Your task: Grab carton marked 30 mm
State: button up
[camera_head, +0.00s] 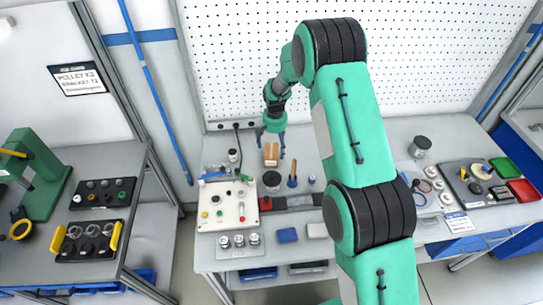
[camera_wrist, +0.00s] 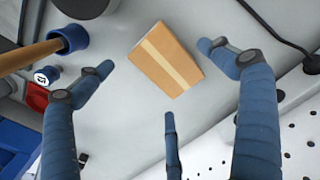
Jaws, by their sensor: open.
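A small brown carton (camera_head: 271,154) with a paler tape strip stands on the workbench near the pegboard. It also shows in the wrist view (camera_wrist: 165,62), tilted in the picture, with no readable 30 mm marking. My gripper (camera_head: 272,141) is above the carton, close to it, with its blue fingers spread. In the wrist view the fingers of my gripper (camera_wrist: 158,76) are open around the carton's outline, one to each side and one below it in the picture. None is seen closed on it. The exact height gap cannot be told.
A dark round container (camera_head: 271,181) and a wooden-handled tool (camera_head: 292,172) stand close to the carton. A white board with coloured parts (camera_head: 228,207) lies to the left. A pegboard (camera_head: 240,60) rises behind. A black cable (camera_wrist: 273,30) runs along the bench.

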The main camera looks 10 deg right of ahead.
aim_at(275, 150)
jog(key=shift+f, duration=0.1)
jog(key=shift+w+f, duration=0.1)
jog(key=shift+f, duration=2.4)
jog(key=shift+c, duration=0.5)
jog(key=c, duration=1.6)
